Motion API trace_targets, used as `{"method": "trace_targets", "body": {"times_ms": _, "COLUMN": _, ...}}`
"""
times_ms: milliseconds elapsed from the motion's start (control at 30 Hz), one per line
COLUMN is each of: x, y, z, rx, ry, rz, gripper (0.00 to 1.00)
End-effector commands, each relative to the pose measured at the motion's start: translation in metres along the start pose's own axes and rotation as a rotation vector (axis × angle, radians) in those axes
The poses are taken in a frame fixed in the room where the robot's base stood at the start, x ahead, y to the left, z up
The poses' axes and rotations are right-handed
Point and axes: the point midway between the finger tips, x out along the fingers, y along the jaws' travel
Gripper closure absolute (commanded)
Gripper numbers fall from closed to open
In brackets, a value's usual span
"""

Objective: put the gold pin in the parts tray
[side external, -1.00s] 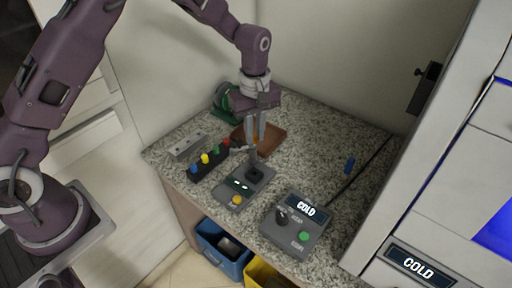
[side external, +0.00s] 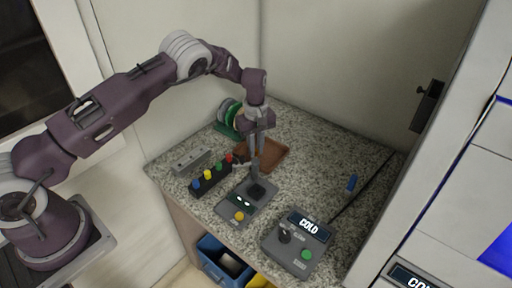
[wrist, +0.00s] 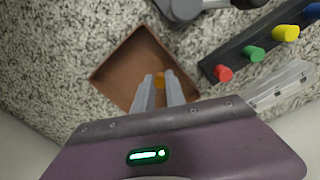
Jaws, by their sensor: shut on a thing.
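The gold pin (wrist: 159,80) shows as a small orange-gold piece between my fingertips in the wrist view. My gripper (wrist: 159,92) is shut on it and points downward. The parts tray (wrist: 118,68) is a shallow brown square tray; in the wrist view the pin and fingertips appear against its inside. In the side view my gripper (side external: 257,165) overlaps the left part of the tray (side external: 275,152). The pin is not clear there, and its height above the tray floor cannot be told.
A black rack (side external: 212,178) with blue, yellow, green and red pegs stands left of the tray. A grey joystick box (side external: 247,203) is in front of it, and a COLD control box (side external: 298,243) is at front right. A green reel (side external: 228,118) stands behind.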

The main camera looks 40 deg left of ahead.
Motion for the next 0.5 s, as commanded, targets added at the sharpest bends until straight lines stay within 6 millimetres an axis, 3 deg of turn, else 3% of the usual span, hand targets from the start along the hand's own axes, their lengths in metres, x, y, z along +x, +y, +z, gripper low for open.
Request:
{"method": "trace_targets", "body": {"times_ms": 233, "x": 0.0014, "y": 0.0004, "z": -0.0002, "rx": 0.0, "ry": 0.001, "rz": 0.001, "gripper": 1.0}}
{"method": "trace_targets", "body": {"times_ms": 267, "x": 0.0017, "y": 0.0005, "z": -0.0003, "rx": 0.0, "ry": 0.001, "rz": 0.002, "gripper": 0.82}}
{"method": "trace_targets", "body": {"times_ms": 367, "x": 0.0014, "y": 0.0005, "z": -0.0002, "rx": 0.0, "ry": 0.001, "rz": 0.002, "gripper": 0.63}}
{"method": "trace_targets", "body": {"times_ms": 500, "x": 0.0013, "y": 0.0004, "z": -0.0001, "rx": 0.0, "ry": 0.001, "rz": 0.001, "gripper": 0.62}}
